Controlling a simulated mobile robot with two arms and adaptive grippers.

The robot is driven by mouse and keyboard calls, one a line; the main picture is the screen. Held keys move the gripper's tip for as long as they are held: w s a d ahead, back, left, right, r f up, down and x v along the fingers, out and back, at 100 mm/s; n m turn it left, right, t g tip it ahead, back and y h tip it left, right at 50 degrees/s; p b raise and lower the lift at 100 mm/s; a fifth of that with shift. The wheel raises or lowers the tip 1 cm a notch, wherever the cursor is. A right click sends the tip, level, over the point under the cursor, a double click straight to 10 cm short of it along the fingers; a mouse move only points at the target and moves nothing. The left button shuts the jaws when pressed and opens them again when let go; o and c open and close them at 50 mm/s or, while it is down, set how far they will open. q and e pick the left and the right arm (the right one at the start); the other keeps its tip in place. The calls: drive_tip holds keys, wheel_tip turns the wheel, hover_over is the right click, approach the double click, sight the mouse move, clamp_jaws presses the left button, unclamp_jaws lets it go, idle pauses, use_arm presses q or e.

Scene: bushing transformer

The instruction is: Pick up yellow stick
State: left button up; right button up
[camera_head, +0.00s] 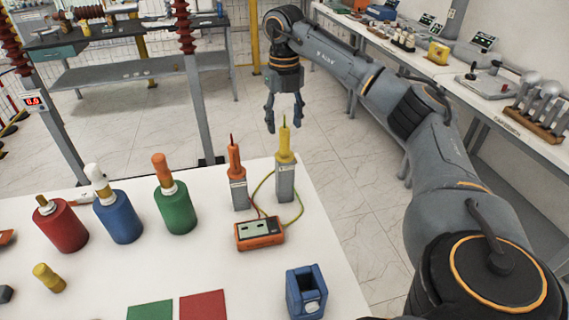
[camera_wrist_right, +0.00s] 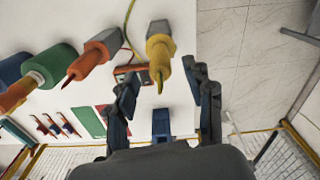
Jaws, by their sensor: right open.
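The yellow stick (camera_head: 285,143) stands upright on a grey block near the far right edge of the white table, with a thin pointed tip. In the right wrist view, the yellow stick (camera_wrist_right: 160,50) shows just beyond and between the fingers. My right gripper (camera_head: 284,122) is open and empty, fingers pointing down. In the head view it appears just beyond the stick's tip; no contact shows. It also shows in the wrist view (camera_wrist_right: 161,75). My left gripper is not in view.
An orange stick (camera_head: 235,160) stands close left of the yellow one; cables run to an orange meter (camera_head: 259,233). Green (camera_head: 175,209), blue (camera_head: 118,218) and red (camera_head: 61,226) cylinders stand further left. A blue holder (camera_head: 306,292) is at the front.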

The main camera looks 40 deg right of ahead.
sight(284, 141)
drive_tip(key=shift+d+f, duration=0.1)
drive_tip(key=shift+f, duration=0.6)
drive_tip(key=shift+f+p, duration=0.3)
drive_tip(key=shift+p, duration=0.05)
wheel_tip(284, 141, down, 4)
drive_tip(key=shift+s+r+p, duration=0.1)
drive_tip(key=shift+r+p, duration=0.1)
drive_tip(key=shift+p, duration=0.6)
drive_tip(key=shift+f, duration=0.45)
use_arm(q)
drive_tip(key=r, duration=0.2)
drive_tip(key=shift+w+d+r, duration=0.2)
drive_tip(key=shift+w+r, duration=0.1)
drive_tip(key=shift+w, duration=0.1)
use_arm(e)
clamp_jaws()
